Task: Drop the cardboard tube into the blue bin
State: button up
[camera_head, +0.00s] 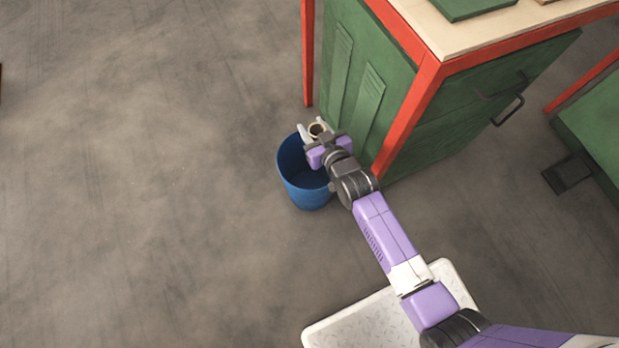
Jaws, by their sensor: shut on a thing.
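The blue bin (305,188) stands on the floor beside the green cabinet, with its open top facing up. My gripper (312,132) is over the bin's far right rim, at the end of my purple arm. It is shut on the cardboard tube (317,129), whose round open end shows between the fingers. The tube's lower part is hidden by the gripper. I see no tube lying in the visible part of the bin; the right part of its inside is hidden by my gripper.
A green cabinet (370,100) with red posts and a pale worktop (480,28) stands close on the right of the bin. A dark handle (508,107) sticks out from its front. Another green unit (600,125) is at the far right. The floor on the left is clear.

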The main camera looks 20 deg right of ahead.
jog(key=shift+f+b, duration=0.45)
jog(key=shift+f, duration=0.5)
jog(key=o, duration=1.4)
jog(key=shift+p+v, duration=1.45)
jog(key=shift+v, duration=2.45)
jog(key=shift+r, duration=0.1)
